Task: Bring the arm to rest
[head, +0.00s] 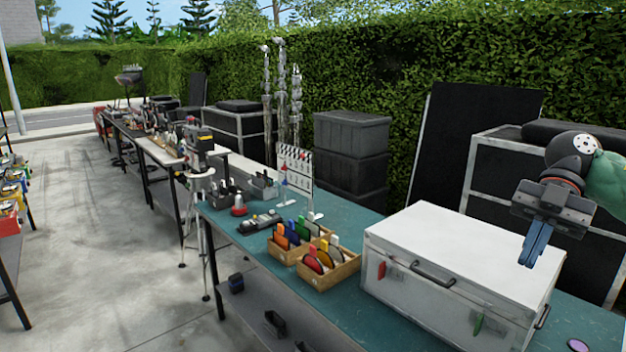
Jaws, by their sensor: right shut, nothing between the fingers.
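My right gripper (535,246) comes in from the right edge, with its blue fingers shut and pointing down. Nothing shows between the fingers. It hangs in front of or above the right end of the white case (455,250); whether it touches the lid, I cannot tell. The case is closed and stands on the teal-topped table (345,228). My left gripper is not in view.
Wooden trays (340,275) of coloured discs stand left of the case. A clapper board (296,168) and small tools stand farther back on the table. A purple disc (578,346) lies at the bottom right. Black cases (352,150) stand behind; concrete floor is clear at left.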

